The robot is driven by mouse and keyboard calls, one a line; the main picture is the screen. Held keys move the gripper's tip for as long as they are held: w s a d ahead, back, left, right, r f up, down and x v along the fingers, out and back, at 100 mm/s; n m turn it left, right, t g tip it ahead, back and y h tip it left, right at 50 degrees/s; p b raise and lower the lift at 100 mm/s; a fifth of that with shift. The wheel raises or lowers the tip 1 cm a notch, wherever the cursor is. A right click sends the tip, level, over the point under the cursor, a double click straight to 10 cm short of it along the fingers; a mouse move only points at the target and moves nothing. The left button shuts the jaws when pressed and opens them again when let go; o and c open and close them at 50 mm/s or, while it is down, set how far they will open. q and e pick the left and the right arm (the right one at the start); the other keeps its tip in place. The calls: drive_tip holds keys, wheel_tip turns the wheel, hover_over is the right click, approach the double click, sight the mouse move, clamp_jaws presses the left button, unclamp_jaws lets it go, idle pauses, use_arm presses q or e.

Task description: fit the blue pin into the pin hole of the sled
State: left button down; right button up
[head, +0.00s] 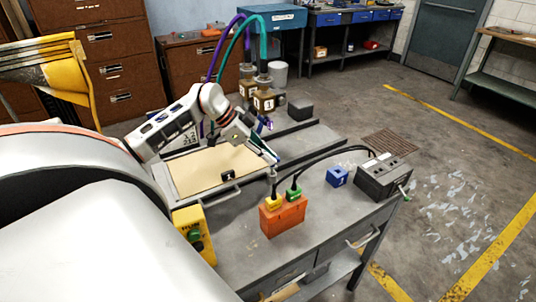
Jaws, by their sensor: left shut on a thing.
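My left gripper (268,153) reaches in from the left over the far part of the grey workbench, pointing down and to the right. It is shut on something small. The held thing is mostly hidden between the fingers, and I cannot tell its colour or shape surely. The fingers are just beyond the right edge of a tan board (205,170). Two brown blocks (264,101) marked 1, with purple and teal hoses, stand behind the gripper. I cannot make out the sled's pin hole. My right gripper is not in view.
An orange box (282,215) with yellow and green plugs, a blue block (337,177) and a grey control box (383,176) with black cables stand on the bench (328,214). A yellow button box (194,234) is at its near left edge. Open floor lies right.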

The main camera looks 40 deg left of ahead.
use_arm(q)
drive_tip(key=shift+f, duration=1.15)
drive_tip(key=shift+f, duration=0.15)
idle(0.5)
drive_tip(key=c, duration=2)
unclamp_jaws()
drive_tip(key=shift+f, duration=0.1)
drive_tip(key=shift+o, duration=0.4)
drive_tip(key=shift+o, duration=1.1)
